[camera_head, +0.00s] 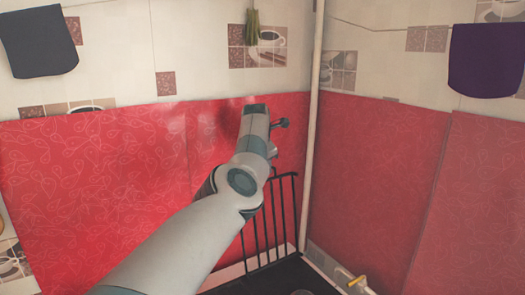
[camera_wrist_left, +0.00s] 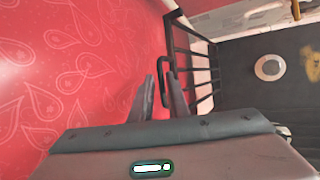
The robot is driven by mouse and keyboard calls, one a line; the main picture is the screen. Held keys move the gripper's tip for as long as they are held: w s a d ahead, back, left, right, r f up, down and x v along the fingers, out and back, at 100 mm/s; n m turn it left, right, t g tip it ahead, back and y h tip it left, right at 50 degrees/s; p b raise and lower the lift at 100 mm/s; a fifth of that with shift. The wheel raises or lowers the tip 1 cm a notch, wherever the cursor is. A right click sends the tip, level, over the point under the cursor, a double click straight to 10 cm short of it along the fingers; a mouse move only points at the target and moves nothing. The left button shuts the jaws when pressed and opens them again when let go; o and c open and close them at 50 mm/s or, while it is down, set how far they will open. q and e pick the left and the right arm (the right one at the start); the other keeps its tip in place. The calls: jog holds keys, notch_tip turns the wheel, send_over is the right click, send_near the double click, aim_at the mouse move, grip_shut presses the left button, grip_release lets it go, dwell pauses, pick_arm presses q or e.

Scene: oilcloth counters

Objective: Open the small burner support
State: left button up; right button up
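The burner support (camera_head: 283,222) is a black metal grate with several parallel bars. In the head view it stands raised, near the red back wall, above the dark stove top (camera_head: 275,281). My left arm hides part of it. In the left wrist view the grate (camera_wrist_left: 195,72) is right of and beyond the fingers. My left gripper (camera_wrist_left: 161,76) is open, its two dark fingers apart. A thin black loop of the grate shows at the gap between the fingertips; I cannot tell whether they touch it. My right gripper is not in view.
Red patterned oilcloth (camera_head: 95,190) covers the lower walls close to the arm. A pale vertical pipe (camera_head: 312,130) runs down the corner. A yellow-handled valve (camera_head: 357,281) is at lower right. A round pale burner (camera_wrist_left: 269,67) lies on the dark stove surface.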

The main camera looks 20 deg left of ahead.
pick_arm(q)
jog(key=b+v, duration=0.8)
jog(key=v, duration=0.9)
jog(key=shift+r, duration=0.15)
jog(key=shift+s+a, duration=0.1)
jog(key=shift+r, duration=0.1)
